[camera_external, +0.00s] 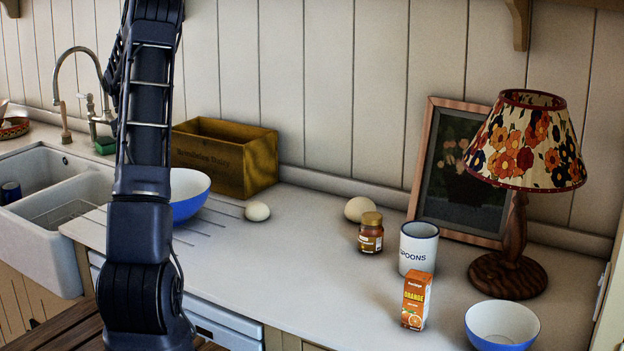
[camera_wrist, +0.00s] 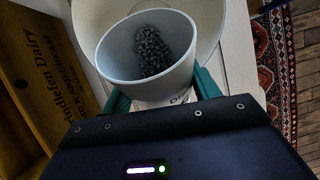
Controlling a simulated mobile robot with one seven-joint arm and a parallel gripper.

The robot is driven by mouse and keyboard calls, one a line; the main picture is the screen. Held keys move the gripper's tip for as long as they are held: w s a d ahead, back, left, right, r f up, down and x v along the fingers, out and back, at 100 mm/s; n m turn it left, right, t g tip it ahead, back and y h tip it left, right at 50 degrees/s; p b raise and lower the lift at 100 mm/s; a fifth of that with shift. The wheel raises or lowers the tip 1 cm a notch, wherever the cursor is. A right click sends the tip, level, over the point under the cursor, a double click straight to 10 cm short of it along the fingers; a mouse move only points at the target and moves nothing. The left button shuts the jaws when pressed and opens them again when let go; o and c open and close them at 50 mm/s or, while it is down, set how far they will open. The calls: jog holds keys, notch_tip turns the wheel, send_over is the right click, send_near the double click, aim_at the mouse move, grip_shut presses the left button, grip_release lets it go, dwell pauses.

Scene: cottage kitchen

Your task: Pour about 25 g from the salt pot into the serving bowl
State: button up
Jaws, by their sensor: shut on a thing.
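My gripper (camera_wrist: 162,92) is shut on a pale pot, the salt pot (camera_wrist: 118,82), its green fingers on either side. The pot's open mouth shows dark grey grains heaped inside; some lettering shows on its outer wall. I cannot tell how far it is tilted. A large pale bowl (camera_wrist: 211,22) lies beyond the pot in the wrist view, partly covered by it. This appears to be the blue-and-white serving bowl (camera_external: 190,208) by the wooden box in the external view. There my arm hides the bowl's left part, and the gripper and pot are out of sight.
A wooden box (camera_external: 222,165) stands close behind the bowl. An egg (camera_external: 257,211), a brown jar (camera_external: 371,235), a spoons pot (camera_external: 417,252), an orange carton (camera_external: 416,302), a smaller blue bowl (camera_external: 502,341) and a lamp (camera_external: 512,262) stand rightward.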

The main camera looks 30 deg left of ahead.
jog(key=shift+a+f+h, duration=0.15)
jog(key=shift+f+h, duration=0.35)
jog(key=shift+h, duration=0.2)
jog(key=shift+a+r+h+b, duration=0.15)
jog(key=shift+a+r+h, duration=0.15)
jog(key=shift+a+h, duration=0.45)
jog(key=shift+a+r+h+b, duration=0.15)
jog(key=shift+a+r+h, duration=0.15)
jog(key=shift+h, duration=0.75)
jog(key=shift+a+f+h, duration=0.55)
jog(key=shift+h, duration=0.65)
jog(key=shift+a+b, duration=0.1)
jog(key=shift+b, duration=0.3)
jog(key=shift+f+h, duration=0.3)
jog(key=shift+h, duration=0.1)
jog(key=shift+w+a+h+b, duration=0.15)
jog(key=shift+h+b, duration=0.15)
jog(key=shift+b, duration=0.3)
